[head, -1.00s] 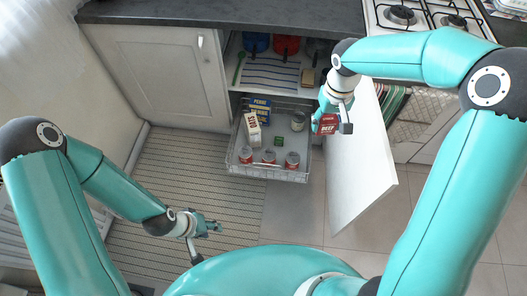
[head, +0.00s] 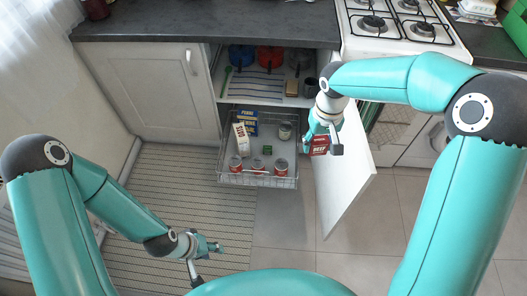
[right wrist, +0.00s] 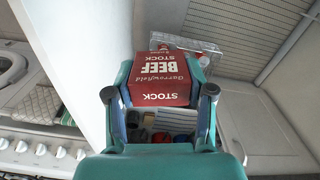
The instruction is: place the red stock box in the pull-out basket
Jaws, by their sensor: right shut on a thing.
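The red stock box (head: 319,146) is held by my right gripper (head: 322,132), just right of the pull-out basket, between it and the open cabinet door. In the right wrist view, the box (right wrist: 163,80) sits between the two fingers (right wrist: 159,94) with its "BEEF STOCK" label showing. The wire pull-out basket (head: 258,181) is drawn out from under the counter. It holds several red-labelled cans (head: 257,166), a white carton (head: 241,138), a blue box (head: 245,122), another can and a small green item. My left gripper (head: 213,246) is low over the striped mat, away from the basket; its jaws are unclear.
The open white door (head: 342,180) stands close to the right of the held box. The shelf (head: 222,82) above the basket holds pots and a striped cloth. The basket floor has bare room in its middle and right. The counter (head: 190,22) overhangs behind.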

